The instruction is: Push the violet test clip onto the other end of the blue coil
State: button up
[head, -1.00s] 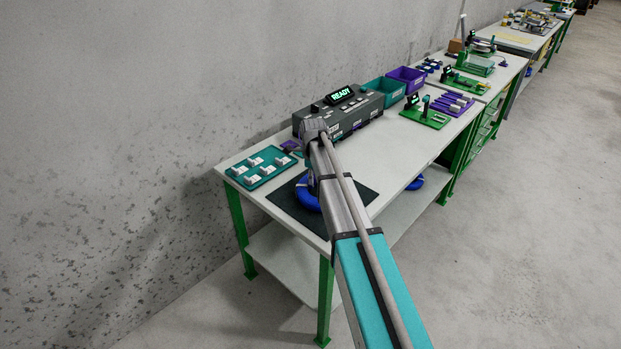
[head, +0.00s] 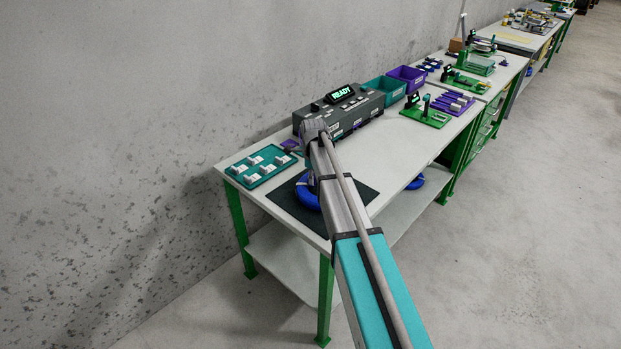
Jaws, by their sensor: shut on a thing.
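The blue coil (head: 306,196) lies on a black mat (head: 283,205) near the front of the nearest table. My arm crosses over it and hides much of it, and I cannot make out its cable ends. My wrist (head: 313,128) is above the table in front of the dark tester box. My gripper's fingers and anything between them are hidden behind my arm. A small violet piece (head: 290,144) shows on the table just left of my wrist; I cannot tell whether it is a test clip.
The dark tester box (head: 362,112) reads READY. A teal tray (head: 238,170) with several white pieces is at left. Teal (head: 384,89) and violet (head: 408,77) bins stand behind, and a green fixture (head: 425,117) at right. Bare tabletop (head: 400,150) lies right of the mat.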

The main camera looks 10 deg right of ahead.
jog(key=shift+f+b, duration=0.7)
dwell(2.9)
jog(key=o, duration=1)
jog(key=shift+r, duration=0.1)
jog(key=shift+r+p, duration=3.45)
jog(key=shift+p, duration=0.1)
jog(key=s+n, duration=0.8)
jog(key=s, duration=0.1)
jog(key=s+n, duration=0.8)
jog(key=s, duration=0.2)
jog(key=s+n, duration=0.7)
jog(key=s, duration=0.3)
jog(key=shift+s+a+r+n+p, duration=0.1)
jog(key=shift+a+r+n+p, duration=0.25)
jog(key=shift+n, duration=0.05)
